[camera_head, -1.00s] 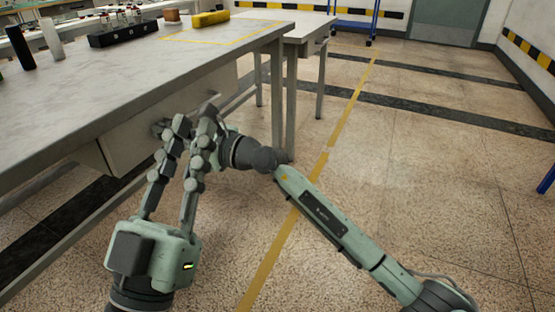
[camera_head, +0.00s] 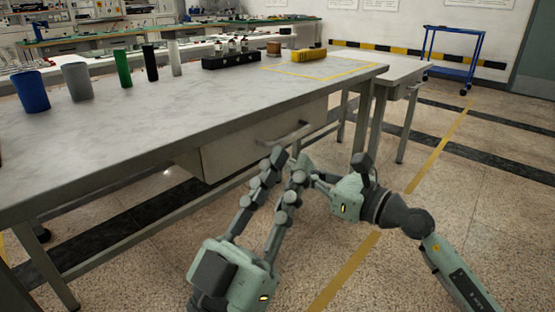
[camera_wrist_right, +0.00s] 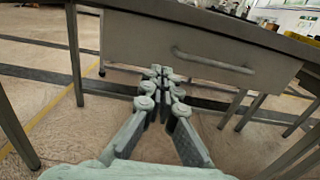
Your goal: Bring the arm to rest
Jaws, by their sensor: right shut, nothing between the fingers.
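My left gripper (camera_head: 287,163) is in the lower middle of the head view, its fingers pointing up and away, side by side, in front of the table's drawer. Nothing shows between them; how far apart the tips are is unclear. My right gripper (camera_head: 312,176) is just beyond and to the right, its arm running down to the lower right. Its fingers are partly hidden behind the left fingertips. In the right wrist view my right gripper (camera_wrist_right: 161,72) is shut and empty, pointing towards the drawer's front (camera_wrist_right: 150,38) below its handle.
The table (camera_head: 150,110) has a drawer with a handle (camera_head: 287,134). On its top stand a blue cup (camera_head: 31,91), a grey cup (camera_head: 77,82), several cylinders, a black rack (camera_head: 231,61) and a yellow object (camera_head: 309,55). A blue cart (camera_head: 450,55) stands far right. Floor at right is clear.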

